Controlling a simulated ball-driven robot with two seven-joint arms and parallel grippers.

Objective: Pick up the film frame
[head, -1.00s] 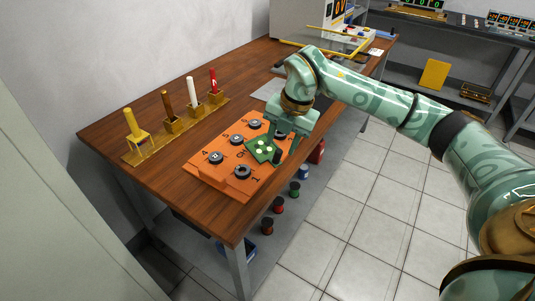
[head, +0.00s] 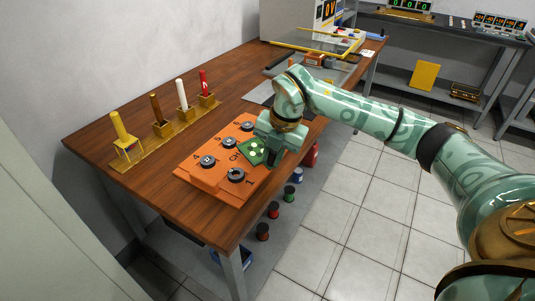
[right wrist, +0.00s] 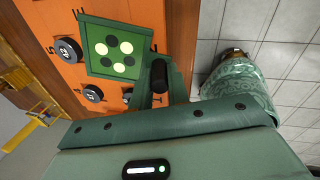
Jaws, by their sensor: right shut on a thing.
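The film frame (head: 254,149) is a small green square plate with pale dots, over the right side of the orange board (head: 206,181). In the right wrist view the film frame (right wrist: 113,48) shows pale and dark dots in a ring, and a short black post (right wrist: 160,75) stands beside it, between my fingers. My right gripper (head: 276,153) is shut on the film frame at its right edge; the fingers hide part of that edge. I cannot tell whether the plate touches the board. My left gripper is not in view.
Several dark round pucks (head: 236,175) sit on the board beside numbers. A yellow rack (head: 165,131) with upright coloured sticks stands along the wall side. A grey-white machine (head: 290,20) and a yellow frame are at the table's far end. Coloured spools (head: 262,231) are on the lower shelf.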

